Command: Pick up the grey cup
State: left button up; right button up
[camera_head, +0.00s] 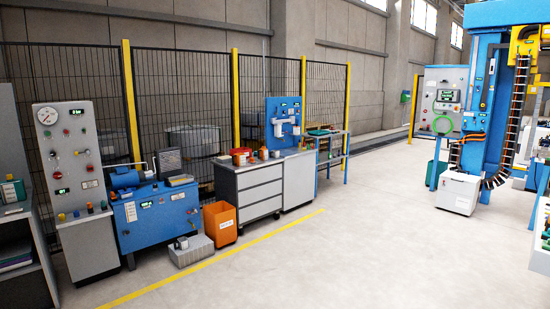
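Neither of my grippers shows in this view.
A blue machine (158,216) stands left of the cabinet, with an orange bin (220,224) and a grey box (190,251) on the floor in front. A white box (458,192) stands by the blue column at right. The middle floor is clear past the yellow line (215,261).

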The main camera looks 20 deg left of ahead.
aim_at(275, 154)
jog(key=i+u, duration=0.3)
jog(key=i, duration=5.3)
jog(key=i+l+u, duration=0.1)
jog(key=i, duration=0.5)
jog(key=i+l, duration=0.1)
jog(key=i, duration=0.45)
jog(key=i+l+u, duration=0.15)
jog(key=i, duration=0.4)
jog(key=i+l+u, duration=0.15)
jog(key=i, duration=0.2)
jog(key=i+u, duration=0.15)
jog(key=i, duration=0.25)
